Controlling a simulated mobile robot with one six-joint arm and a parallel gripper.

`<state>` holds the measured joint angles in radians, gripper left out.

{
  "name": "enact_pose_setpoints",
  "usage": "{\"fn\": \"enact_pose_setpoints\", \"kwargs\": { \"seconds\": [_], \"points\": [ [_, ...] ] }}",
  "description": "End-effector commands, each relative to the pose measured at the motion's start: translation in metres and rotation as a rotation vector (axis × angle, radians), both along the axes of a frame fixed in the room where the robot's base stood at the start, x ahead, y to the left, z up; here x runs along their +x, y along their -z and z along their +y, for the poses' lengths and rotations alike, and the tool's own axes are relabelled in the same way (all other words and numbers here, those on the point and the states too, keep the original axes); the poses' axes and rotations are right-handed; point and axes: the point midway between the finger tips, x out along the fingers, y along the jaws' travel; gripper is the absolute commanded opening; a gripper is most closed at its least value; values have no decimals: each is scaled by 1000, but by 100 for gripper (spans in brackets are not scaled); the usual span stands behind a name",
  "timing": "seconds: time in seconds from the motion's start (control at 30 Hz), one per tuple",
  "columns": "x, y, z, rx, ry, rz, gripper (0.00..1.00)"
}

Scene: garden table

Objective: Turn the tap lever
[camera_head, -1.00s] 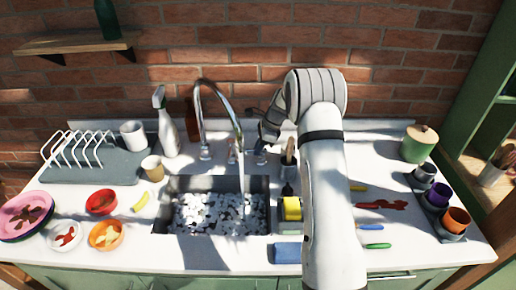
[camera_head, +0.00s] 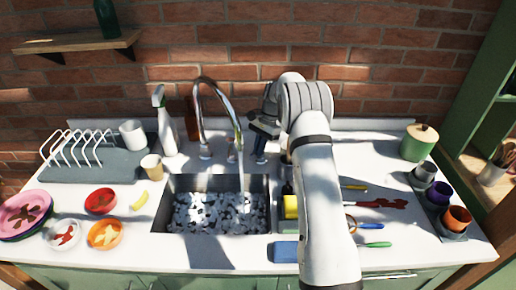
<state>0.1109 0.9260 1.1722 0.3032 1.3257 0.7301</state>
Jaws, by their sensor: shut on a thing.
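The chrome tap (camera_head: 203,110) stands behind the sink, its tall curved spout arching over the basin. Water seems to run from the spout into the sink. One tap lever (camera_head: 260,150), on a short post, stands to the right of the spout. My gripper (camera_head: 262,136) is at the top of this lever, shut on it; the jaws and my arm partly hide it. Another tap post (camera_head: 205,150) stands to the left, at the foot of the spout.
The sink (camera_head: 218,230) holds foamy water. A spray bottle (camera_head: 166,125) and brown bottle (camera_head: 192,118) stand left of the tap. A yellow sponge (camera_head: 290,207) and blue block (camera_head: 285,251) lie close to my arm. Bowls sit at the left, cups at the right.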

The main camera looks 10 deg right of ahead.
Motion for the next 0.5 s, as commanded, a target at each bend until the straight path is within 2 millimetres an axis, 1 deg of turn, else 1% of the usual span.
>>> {"fn": "enact_pose_setpoints", "kwargs": {
  "seconds": [0.03, 0.23, 0.5],
  "points": [
    [1, 3, -6, -9, -13, -3, 0],
    [1, 3, -6, -10, -58, -5, 0],
    [1, 2, -7, -10, -69, -6, 0]
  ]
}}
